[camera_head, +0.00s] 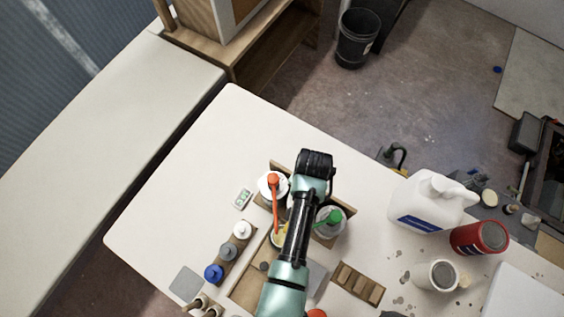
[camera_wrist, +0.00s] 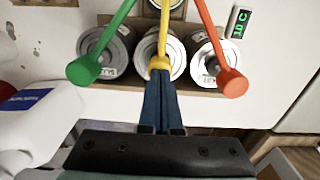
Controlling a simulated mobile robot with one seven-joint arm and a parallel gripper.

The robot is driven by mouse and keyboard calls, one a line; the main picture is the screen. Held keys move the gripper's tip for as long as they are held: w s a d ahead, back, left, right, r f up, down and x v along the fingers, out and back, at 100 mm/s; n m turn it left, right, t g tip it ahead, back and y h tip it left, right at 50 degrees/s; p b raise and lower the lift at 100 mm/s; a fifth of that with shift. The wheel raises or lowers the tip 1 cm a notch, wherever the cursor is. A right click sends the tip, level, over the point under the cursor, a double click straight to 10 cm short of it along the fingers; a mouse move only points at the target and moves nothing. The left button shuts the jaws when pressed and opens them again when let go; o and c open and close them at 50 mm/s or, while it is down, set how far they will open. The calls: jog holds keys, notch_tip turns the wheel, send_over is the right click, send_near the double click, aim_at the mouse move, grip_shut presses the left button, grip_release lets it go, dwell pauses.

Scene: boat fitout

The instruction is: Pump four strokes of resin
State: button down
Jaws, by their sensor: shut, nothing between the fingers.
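Three pump cans stand side by side in a wooden holder: one with a green pump (camera_wrist: 84,69), one with a yellow pump (camera_wrist: 160,62), one with a red-orange pump (camera_wrist: 232,82). No label naming the resin is readable. In the wrist view my gripper (camera_wrist: 160,76) is shut with its blue fingers at the yellow pump's head, touching or just above it; I cannot tell which. The head view shows the red-orange pump (camera_head: 273,181) and green pump (camera_head: 333,216) on either side of my arm, which hides most of the yellow one and my fingers.
A small display with green digits (camera_head: 242,198) lies left of the holder. A row of small bottles (camera_head: 227,252) stands at front left. A white jug (camera_head: 428,200), a red can (camera_head: 479,237) and a grey-topped tub (camera_head: 436,275) crowd the right. The table's left part is clear.

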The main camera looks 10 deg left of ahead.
jog(key=shift+r+p, duration=2)
jog(key=shift+p, duration=0.15)
jog(key=shift+f, duration=0.15)
jog(key=shift+f+b, duration=1.6)
jog(key=shift+f, duration=0.35)
jog(key=shift+r, duration=0.1)
jog(key=shift+r+p, duration=2.05)
jog(key=shift+p, duration=0.15)
jog(key=shift+f, duration=0.2)
